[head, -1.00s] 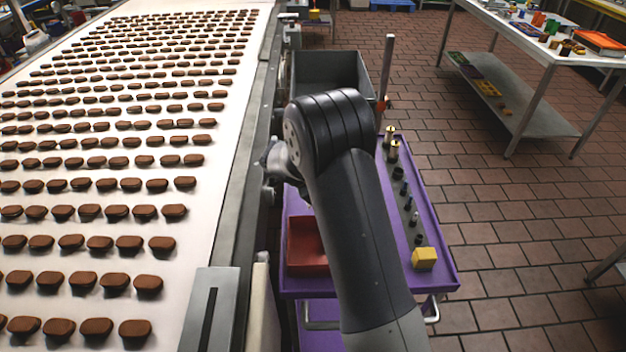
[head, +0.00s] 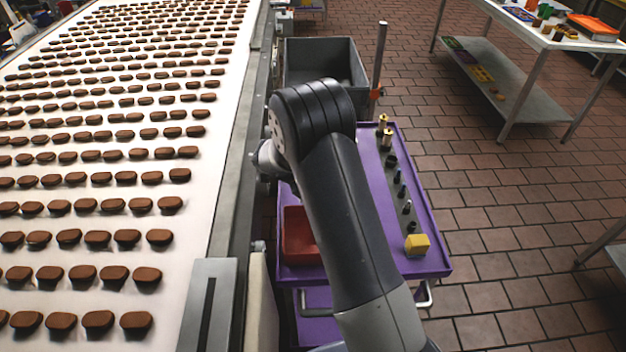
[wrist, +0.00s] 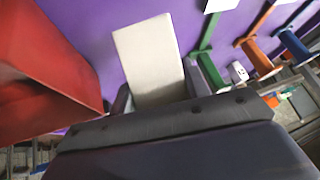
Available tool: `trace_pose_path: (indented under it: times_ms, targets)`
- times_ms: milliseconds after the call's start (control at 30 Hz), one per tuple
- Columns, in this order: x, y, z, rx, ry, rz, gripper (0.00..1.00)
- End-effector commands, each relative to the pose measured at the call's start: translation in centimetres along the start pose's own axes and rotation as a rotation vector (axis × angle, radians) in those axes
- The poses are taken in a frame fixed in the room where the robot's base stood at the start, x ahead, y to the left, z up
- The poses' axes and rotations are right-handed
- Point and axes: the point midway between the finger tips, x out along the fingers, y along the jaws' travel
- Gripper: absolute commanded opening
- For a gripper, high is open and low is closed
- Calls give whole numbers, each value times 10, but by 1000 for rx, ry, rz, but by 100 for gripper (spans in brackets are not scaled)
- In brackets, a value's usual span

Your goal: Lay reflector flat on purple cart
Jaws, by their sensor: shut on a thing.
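The purple cart (head: 437,262) stands right of the conveyor in the head view, partly hidden behind my arm. A purple surface (wrist: 90,25) fills the background of the wrist view. My gripper (wrist: 157,95) is shut on a pale, flat, rectangular piece, which looks like the reflector (wrist: 148,50). The piece stands out beyond the jaws in front of the purple surface; whether it touches it I cannot tell. In the head view the gripper and the reflector are hidden behind my arm.
A red bin (head: 298,238) sits on the cart's left; it looms close at left in the wrist view (wrist: 40,65). A yellow block (head: 417,244) and a row of small parts line the cart's right. A grey bin (head: 325,62) and an upright post (head: 379,60) stand behind.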

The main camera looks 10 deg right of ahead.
Motion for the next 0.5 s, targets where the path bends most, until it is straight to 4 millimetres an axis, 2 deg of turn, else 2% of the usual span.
trace_pose_path:
  times_ms: [200,433,467,500]
  targets:
    - [9,2,6,1,0,0,23]
    - [9,2,6,1,0,-1,23]
    - [9,2,6,1,0,-1,47]
    - [9,2,6,1,0,-1,50]
